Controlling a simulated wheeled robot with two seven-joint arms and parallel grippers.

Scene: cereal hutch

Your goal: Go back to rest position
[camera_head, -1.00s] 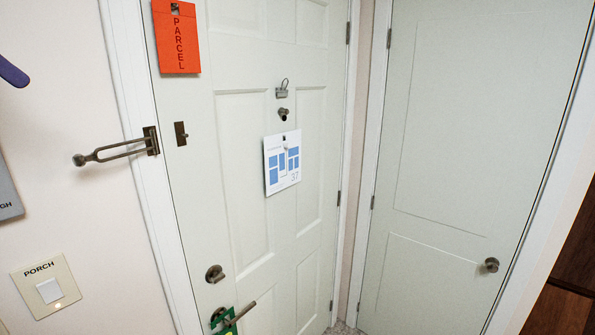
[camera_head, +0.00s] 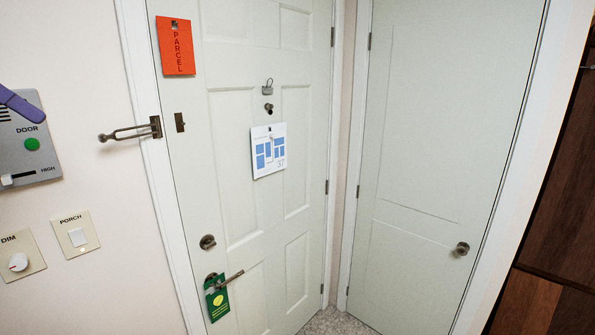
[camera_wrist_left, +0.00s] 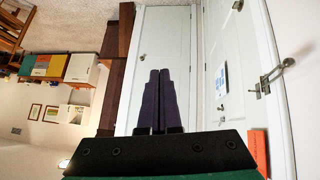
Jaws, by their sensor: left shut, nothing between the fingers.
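My left gripper (camera_head: 22,106) shows at the left edge of the head view as a purple finger in front of the grey door panel. In the left wrist view its two purple fingers (camera_wrist_left: 158,98) lie side by side, shut, with nothing between them. They point toward a pale door (camera_wrist_left: 165,45) and touch nothing that I can see. My right gripper is in neither view.
A white panelled door (camera_head: 240,215) carries an orange parcel tag (camera_head: 177,58), a white plan sheet (camera_head: 268,165) and a lever handle with a green hanger (camera_head: 217,298). A metal door guard (camera_head: 130,132) juts from the frame. Porch switch (camera_head: 77,238) and dim knob (camera_head: 18,262) are on the left wall.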

